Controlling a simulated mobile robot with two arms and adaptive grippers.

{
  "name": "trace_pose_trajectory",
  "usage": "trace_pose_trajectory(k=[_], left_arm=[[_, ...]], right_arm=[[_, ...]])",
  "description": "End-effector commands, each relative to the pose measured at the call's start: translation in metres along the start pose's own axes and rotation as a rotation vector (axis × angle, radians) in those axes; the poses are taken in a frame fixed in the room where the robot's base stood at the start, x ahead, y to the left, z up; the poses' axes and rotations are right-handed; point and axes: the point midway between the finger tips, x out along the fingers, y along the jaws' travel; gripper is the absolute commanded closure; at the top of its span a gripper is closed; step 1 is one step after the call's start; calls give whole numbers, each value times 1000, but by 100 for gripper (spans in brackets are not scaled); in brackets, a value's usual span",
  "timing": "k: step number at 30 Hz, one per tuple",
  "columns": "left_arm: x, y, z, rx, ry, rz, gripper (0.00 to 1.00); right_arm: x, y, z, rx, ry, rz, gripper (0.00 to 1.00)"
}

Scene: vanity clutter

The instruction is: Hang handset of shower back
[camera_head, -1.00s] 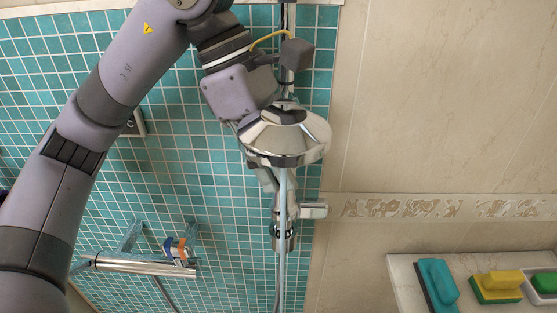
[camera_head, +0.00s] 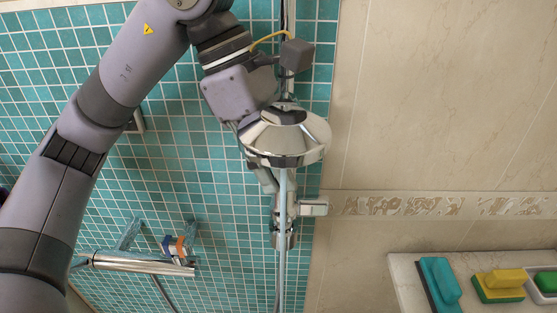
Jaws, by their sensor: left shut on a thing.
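The chrome shower handset (camera_head: 287,140) is in the upper middle of the head view, in front of the vertical shower rail (camera_head: 282,270). My left arm comes in from the left, and my left gripper (camera_head: 266,178) is shut on the handset, with its fingers largely hidden behind the wide chrome head. A chrome bracket with a side knob (camera_head: 313,208) is on the rail just below the handset. The handset's handle is mostly covered, so I cannot tell whether it touches the bracket. My right gripper is out of view.
A chrome wall mixer bar (camera_head: 145,264) is at lower left, with an orange and blue item (camera_head: 175,246) by it. A pale ledge (camera_head: 405,275) at lower right holds a teal sponge (camera_head: 440,281) and a yellow-green sponge (camera_head: 499,284). The beige wall is clear.

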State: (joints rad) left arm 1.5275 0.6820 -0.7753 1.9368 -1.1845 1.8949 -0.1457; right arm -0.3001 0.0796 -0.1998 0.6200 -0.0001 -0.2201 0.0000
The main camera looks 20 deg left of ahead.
Motion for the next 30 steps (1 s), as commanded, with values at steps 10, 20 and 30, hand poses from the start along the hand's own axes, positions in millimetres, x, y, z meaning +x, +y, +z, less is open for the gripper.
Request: trace_pose_trajectory(k=[10,20,30], left_arm=[[9,0,-4,0,-1,1,100],[16,0,-7,0,-1,1,100],[24,0,-10,0,-1,1,100]], right_arm=[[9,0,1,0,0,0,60],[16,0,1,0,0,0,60],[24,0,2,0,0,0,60]])
